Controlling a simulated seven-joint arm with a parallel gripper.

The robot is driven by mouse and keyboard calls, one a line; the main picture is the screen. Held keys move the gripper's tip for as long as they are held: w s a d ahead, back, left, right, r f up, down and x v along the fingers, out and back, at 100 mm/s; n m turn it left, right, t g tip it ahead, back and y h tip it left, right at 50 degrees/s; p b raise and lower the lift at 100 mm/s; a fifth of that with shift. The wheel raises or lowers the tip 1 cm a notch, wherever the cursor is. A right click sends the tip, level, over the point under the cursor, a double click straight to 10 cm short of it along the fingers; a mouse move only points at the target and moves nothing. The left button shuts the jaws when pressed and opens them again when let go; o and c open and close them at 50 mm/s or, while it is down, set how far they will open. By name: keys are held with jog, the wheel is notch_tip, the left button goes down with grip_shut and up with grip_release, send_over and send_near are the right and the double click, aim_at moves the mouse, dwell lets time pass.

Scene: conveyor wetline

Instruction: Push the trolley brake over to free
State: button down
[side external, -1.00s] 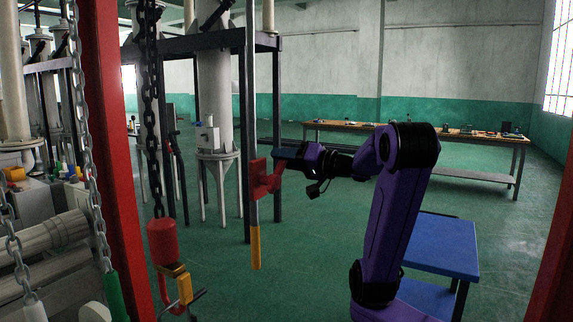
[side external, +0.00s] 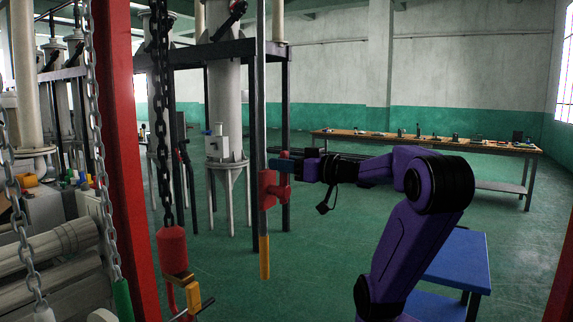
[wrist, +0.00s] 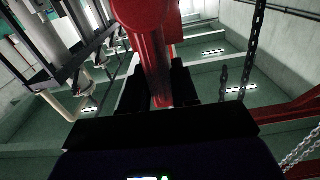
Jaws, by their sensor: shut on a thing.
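A red brake fitting (side external: 268,188) sits on an upright grey pole (side external: 262,90) with a yellow lower end, in the side external view. My gripper (side external: 290,164) reaches it from the right, at the height of its upper part. In the wrist view a red bar (wrist: 155,65) with a rounded red end (wrist: 140,12) runs between the two black fingers of my gripper (wrist: 160,88), which are shut on it. A blue piece shows at the fitting's top in the side view; I cannot tell what it belongs to. The brake's markings are not visible.
A chain (side external: 162,120) with a red hook block (side external: 173,246) hangs left of the pole, beside a red upright (side external: 128,150). A blue table (side external: 458,262) stands at right and a long workbench (side external: 440,145) at the back. The floor between is clear.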

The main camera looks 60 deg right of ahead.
jog(key=shift+a+n, duration=0.25)
jog(key=shift+n, duration=0.05)
jog(key=c, duration=0.9)
grip_release()
jog(key=shift+c, duration=0.2)
jog(key=shift+s, duration=0.15)
jog(key=shift+s+d, duration=0.1)
jog(key=shift+s, duration=0.15)
jog(key=s, duration=1.1)
jog(key=shift+s, duration=0.1)
